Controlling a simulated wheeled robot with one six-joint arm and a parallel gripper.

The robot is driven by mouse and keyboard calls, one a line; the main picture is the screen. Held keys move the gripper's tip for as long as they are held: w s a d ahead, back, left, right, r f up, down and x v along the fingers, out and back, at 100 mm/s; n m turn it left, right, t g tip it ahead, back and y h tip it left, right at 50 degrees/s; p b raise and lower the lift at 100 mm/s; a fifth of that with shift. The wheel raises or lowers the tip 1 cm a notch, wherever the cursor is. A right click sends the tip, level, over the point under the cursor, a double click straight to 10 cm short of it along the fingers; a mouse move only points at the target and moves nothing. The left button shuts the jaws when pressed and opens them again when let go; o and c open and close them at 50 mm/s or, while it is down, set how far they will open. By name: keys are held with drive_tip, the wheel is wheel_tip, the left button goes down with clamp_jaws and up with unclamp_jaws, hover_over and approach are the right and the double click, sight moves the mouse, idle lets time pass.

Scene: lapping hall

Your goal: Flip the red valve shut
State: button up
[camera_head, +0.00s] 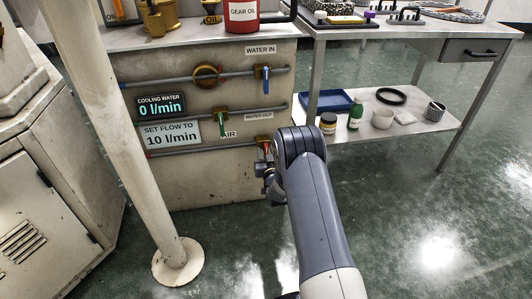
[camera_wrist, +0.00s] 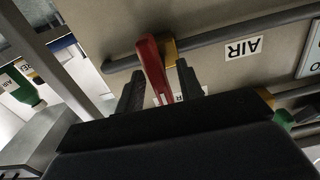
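The red valve handle (camera_wrist: 152,62) sits on a brass body (camera_wrist: 169,50) on the air pipe (camera_wrist: 215,37). The wrist view is upside down, with the AIR label inverted. My gripper (camera_wrist: 160,70) is open, one dark finger on each side of the handle. Gaps show beside the handle, so it does not look gripped. In the head view the red handle (camera_head: 266,149) hangs below the brass valve on the lowest pipe, partly hidden by my arm. My gripper (camera_head: 268,178) is just below it there, its fingers hard to make out.
A green-handled valve (camera_head: 220,122) and a blue-handled valve (camera_head: 266,83) are on the pipes above. The flow display (camera_head: 161,105) reads 0 l/min. A white post (camera_head: 120,130) stands left, and a metal table (camera_head: 399,46) with a loaded lower shelf stands right. Floor in front is clear.

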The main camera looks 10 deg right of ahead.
drive_tip(key=s+p, duration=0.3)
drive_tip(key=s, duration=0.7)
drive_tip(key=shift+s, duration=0.3)
drive_tip(key=w+b, duration=0.3)
drive_tip(key=w, duration=0.7)
drive_tip(key=shift+w, duration=0.4)
drive_tip(key=shift+s, duration=0.1)
